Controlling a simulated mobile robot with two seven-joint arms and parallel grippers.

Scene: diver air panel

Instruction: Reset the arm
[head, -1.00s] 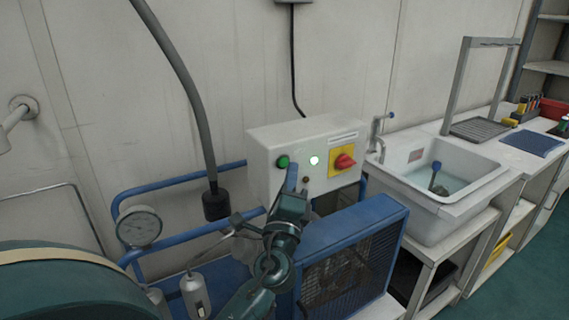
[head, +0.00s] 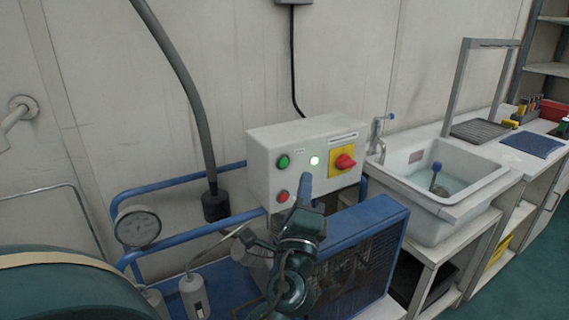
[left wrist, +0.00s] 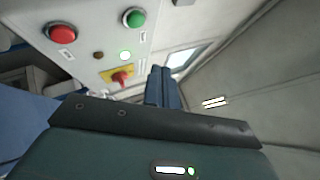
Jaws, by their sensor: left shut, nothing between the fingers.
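My left gripper (head: 305,188) is shut and empty. In the head view its blue fingers point up in front of the lower part of the white control box (head: 268,150). The box carries a green button (head: 283,161), a lit white-green lamp (head: 314,161), a red button (head: 282,196) and a red rotary switch on a yellow plate (head: 337,170). In the left wrist view the shut fingers (left wrist: 162,88) stand to the right of the box face, and the red button (left wrist: 62,34) and green button (left wrist: 134,18) are in the upper left. My right gripper is not in view.
A blue-framed machine with a grille (head: 350,262) stands below the box. A pressure gauge (head: 138,227) and a grey hose (head: 190,95) are at left. A white sink (head: 440,205) is at right. The wall above the box is mostly clear.

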